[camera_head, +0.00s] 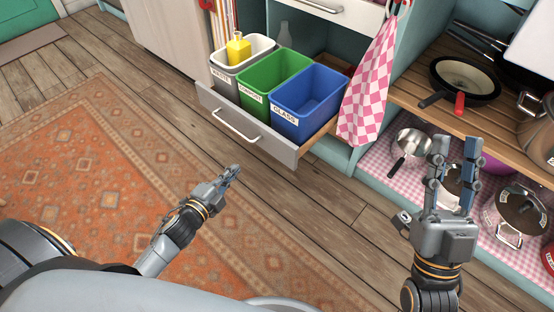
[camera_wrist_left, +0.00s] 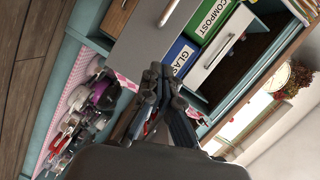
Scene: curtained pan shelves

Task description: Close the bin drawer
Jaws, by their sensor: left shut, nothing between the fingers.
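The bin drawer (camera_head: 250,133) is pulled out from the lower cabinet, its grey front and bar handle (camera_head: 235,127) facing the rug. It holds a pale bin, a green COMPOST bin (camera_head: 262,82) and a blue GLASS bin (camera_head: 318,100). In the left wrist view the grey drawer front (camera_wrist_left: 142,42) shows beside the bins. My left gripper (camera_head: 233,172) is shut and empty, in front of and apart from the drawer front; its fingers also show in the left wrist view (camera_wrist_left: 157,74). My right gripper (camera_head: 456,143) is open and empty, before the pan shelves at right.
A pink checked towel (camera_head: 372,85) hangs right of the drawer. Pans and pots stand on the right shelves (camera_head: 440,107). A yellow bottle (camera_head: 238,48) rises from the pale bin. Wooden floor and an orange rug (camera_head: 80,170) lie clear before the drawer.

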